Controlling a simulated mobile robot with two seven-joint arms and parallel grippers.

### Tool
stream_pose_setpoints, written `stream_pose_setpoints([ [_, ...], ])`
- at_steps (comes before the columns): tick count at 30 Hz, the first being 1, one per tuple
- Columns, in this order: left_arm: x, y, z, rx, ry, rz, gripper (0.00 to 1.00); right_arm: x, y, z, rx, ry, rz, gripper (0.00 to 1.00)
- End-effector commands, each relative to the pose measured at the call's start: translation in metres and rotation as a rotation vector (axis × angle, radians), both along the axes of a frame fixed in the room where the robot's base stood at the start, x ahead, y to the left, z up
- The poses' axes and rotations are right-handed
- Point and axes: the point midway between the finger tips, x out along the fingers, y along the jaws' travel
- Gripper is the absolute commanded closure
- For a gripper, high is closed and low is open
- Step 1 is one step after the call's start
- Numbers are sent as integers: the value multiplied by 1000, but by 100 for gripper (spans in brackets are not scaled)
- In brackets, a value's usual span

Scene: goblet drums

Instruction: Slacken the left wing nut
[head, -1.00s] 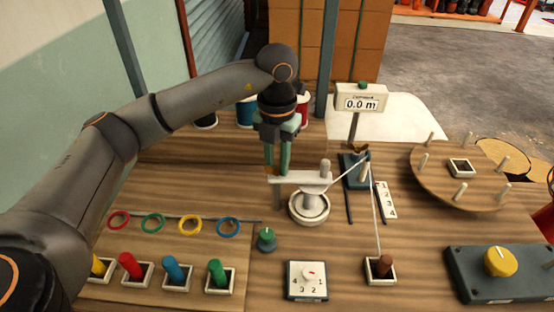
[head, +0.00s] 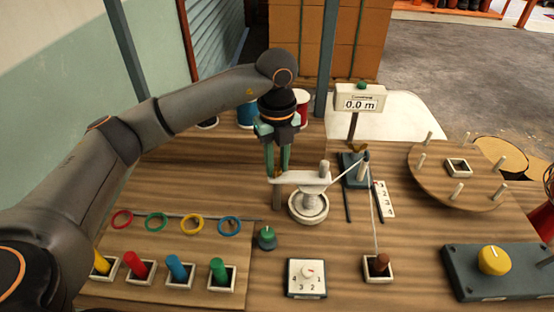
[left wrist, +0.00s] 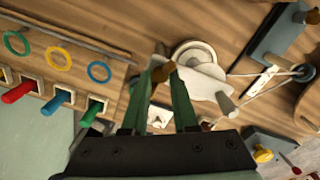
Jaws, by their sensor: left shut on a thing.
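The left wing nut (left wrist: 163,72) is a small brass piece at the left end of the white arm (head: 297,179) that sits over a round white base (head: 309,207). My left gripper (head: 277,174) points down at that end from above. In the left wrist view its two green fingers close in on the wing nut, one on each side, and are shut on it. In the head view the fingers mostly hide the nut. A second brass wing nut (head: 361,149) shows on the blue-grey block (head: 355,170) to the right. My right gripper is not in view.
A cord runs from the white arm past the block to a brown peg (head: 381,262). A green knob (head: 267,238) and a numbered dial (head: 306,278) stand in front. Coloured rings and pegs lie at left. A pegged wooden disc (head: 457,177) is at right.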

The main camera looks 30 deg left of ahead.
Motion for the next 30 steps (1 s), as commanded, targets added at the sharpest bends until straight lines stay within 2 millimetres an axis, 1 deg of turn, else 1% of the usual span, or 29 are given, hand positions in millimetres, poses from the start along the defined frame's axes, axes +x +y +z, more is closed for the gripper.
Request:
stream_pose_setpoints([
  [6, 1, 0, 2, 0, -6, 124, 100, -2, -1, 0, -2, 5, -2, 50],
  [12, 1, 0, 2, 0, -6, 188, 100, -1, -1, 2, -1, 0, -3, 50],
  [29, 1, 0, 2, 0, -6, 213, 100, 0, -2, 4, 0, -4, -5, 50],
  [30, 1, 0, 2, -1, -7, 212, 68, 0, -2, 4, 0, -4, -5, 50],
])
